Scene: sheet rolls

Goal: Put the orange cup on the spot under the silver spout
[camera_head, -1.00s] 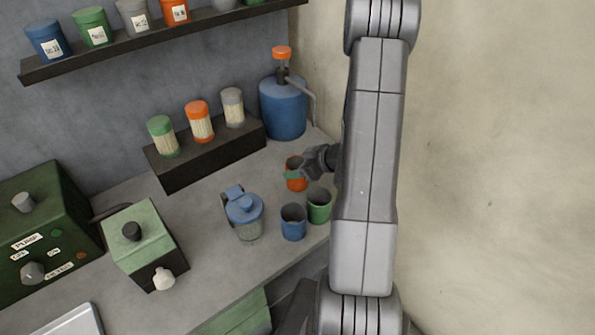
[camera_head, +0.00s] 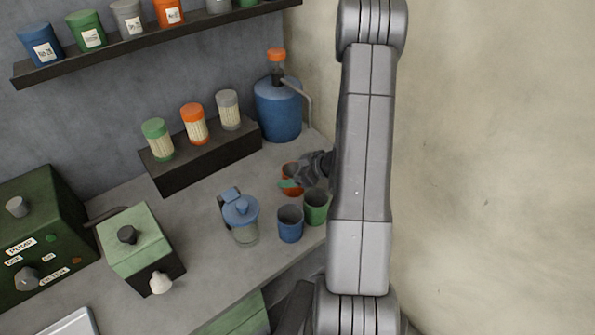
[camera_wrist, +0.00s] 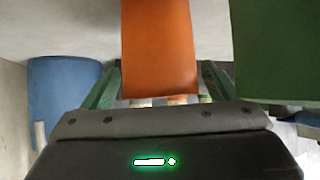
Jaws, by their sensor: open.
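The orange cup (camera_head: 288,171) stands on the counter near the wall corner, partly hidden by my gripper (camera_head: 293,182) in the head view. In the wrist view the orange cup (camera_wrist: 160,45) is between the two green fingers of my open gripper (camera_wrist: 161,78). A gap shows beside each finger, so they do not appear to press on it. A blue canister (camera_head: 278,110) with an orange top stands behind the cup. A thin grey spout (camera_head: 301,91) bends down on its right side. I cannot make out a marked spot under it.
A green cup (camera_head: 315,208) and a blue cup (camera_head: 290,224) stand close in front of the orange cup. A blue-lidded jug (camera_head: 241,215) is to their left. A dark riser (camera_head: 208,158) with shakers runs along the wall. Green machines (camera_head: 140,248) stand at left.

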